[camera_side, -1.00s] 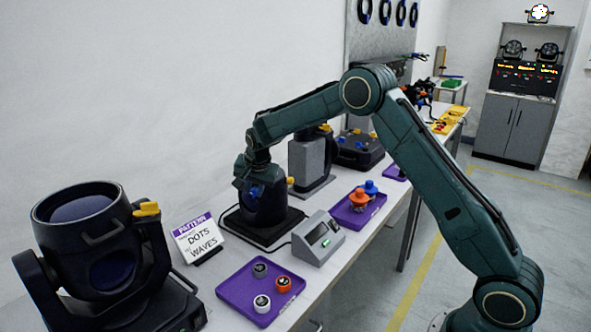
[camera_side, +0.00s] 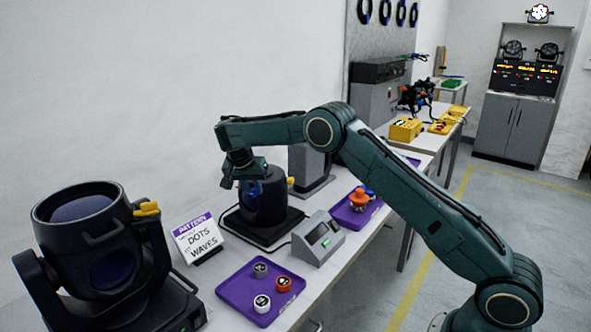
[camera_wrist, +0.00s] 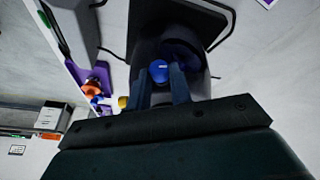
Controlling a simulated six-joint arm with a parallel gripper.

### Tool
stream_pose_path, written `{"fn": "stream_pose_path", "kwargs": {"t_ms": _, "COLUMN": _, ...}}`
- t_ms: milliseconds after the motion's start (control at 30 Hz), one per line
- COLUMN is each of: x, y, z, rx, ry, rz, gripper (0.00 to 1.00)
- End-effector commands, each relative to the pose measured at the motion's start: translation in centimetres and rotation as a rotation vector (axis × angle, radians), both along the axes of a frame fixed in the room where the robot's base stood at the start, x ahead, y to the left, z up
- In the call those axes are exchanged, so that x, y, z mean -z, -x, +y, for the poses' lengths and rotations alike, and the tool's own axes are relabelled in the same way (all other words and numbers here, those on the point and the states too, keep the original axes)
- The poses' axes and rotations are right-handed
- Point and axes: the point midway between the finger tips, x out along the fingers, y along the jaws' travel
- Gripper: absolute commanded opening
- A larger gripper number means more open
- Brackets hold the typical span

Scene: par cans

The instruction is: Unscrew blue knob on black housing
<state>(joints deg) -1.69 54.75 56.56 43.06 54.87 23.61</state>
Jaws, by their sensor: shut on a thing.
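The black housing (camera_side: 266,202) stands on a dark base on the table in the side view, and it also shows in the wrist view (camera_wrist: 182,42). The blue knob (camera_wrist: 159,69) is between the two fingers of my gripper (camera_wrist: 161,78) in the wrist view. My gripper is shut on it, close against the housing. In the side view my gripper (camera_side: 243,184) is at the housing's left side. The fingers partly hide the knob, so I cannot tell whether it is still threaded in.
A purple tray (camera_side: 347,217) with orange and blue knobs lies right of the grey display box (camera_side: 320,238). A front purple tray (camera_side: 236,290) holds several round pieces. A sign (camera_side: 199,240) and a large black lamp (camera_side: 95,245) stand at the left.

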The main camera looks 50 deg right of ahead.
Motion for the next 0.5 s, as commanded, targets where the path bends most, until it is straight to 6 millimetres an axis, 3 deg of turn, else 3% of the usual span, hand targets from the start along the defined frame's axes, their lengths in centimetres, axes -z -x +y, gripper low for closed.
{"fn": "stream_pose_path", "kwargs": {"t_ms": 500, "x": -0.33, "y": -0.16, "z": -0.12, "rx": 0.012, "ry": 0.04, "rz": 0.069, "gripper": 0.0}}
